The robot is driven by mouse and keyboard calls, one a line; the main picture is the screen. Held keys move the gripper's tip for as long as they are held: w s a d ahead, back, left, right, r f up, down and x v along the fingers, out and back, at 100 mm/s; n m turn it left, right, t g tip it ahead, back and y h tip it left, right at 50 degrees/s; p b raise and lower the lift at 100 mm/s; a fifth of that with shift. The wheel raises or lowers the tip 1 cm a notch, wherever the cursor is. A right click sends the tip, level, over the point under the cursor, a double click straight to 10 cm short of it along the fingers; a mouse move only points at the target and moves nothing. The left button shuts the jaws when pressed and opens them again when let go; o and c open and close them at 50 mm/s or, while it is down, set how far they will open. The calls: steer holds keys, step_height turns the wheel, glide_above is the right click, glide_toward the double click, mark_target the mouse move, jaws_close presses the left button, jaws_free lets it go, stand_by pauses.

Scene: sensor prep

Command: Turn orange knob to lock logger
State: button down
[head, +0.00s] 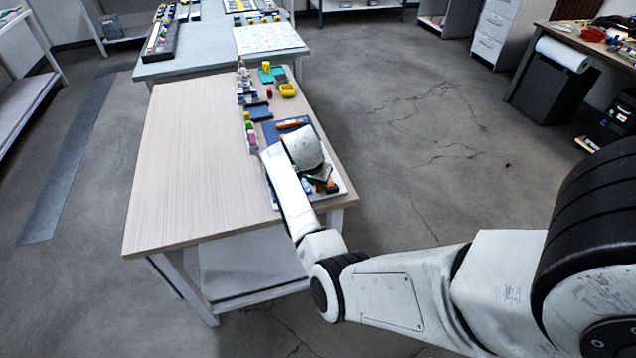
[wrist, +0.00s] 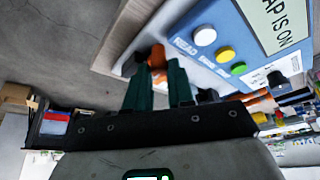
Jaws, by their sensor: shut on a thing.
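In the wrist view the two dark green fingers of my gripper (wrist: 158,68) are closed around an orange knob (wrist: 157,56), which shows small between the fingertips. The knob is at the edge of a blue-faced panel (wrist: 187,22), which seems to be the logger. The panel bears the words READ and CAP IS ON, and white, yellow and green buttons. How far the knob is turned cannot be told. In the head view my arm and wrist cover most of the blue panel (head: 270,133) and the knob.
The wooden table (head: 185,150) is clear on its left side. An orange cylinder (head: 290,124) lies just past my wrist. Another bench (head: 200,60) stands behind.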

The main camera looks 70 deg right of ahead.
steer(key=shift+m, duration=0.5)
steer(key=c, duration=1)
jaws_free()
steer(key=v, duration=1)
steer(key=shift+w+a+r+b, duration=0.2)
steer(key=shift+w+r+b, duration=0.05)
steer(key=shift+r+b, duration=0.1)
steer(key=shift+f, duration=0.1)
steer(key=s+a+f+n+y, duration=0.1)
steer(key=s+a+f+n, duration=0.2)
steer(key=s+a+n, duration=0.3)
steer(key=s+a+f+n+y, duration=0.1)
steer(key=s+a+f+n, duration=0.2)
steer(key=a, duration=1.1)
steer(key=s+a+f+n+t+y, duration=0.1)
steer(key=s+a+f+n, duration=0.3)
steer(key=s+a+n, duration=0.5)
steer(key=shift+s+a+n+y, duration=0.15)
steer(key=shift+a+n+y, duration=0.15)
steer(key=shift+a+y, duration=0.35)
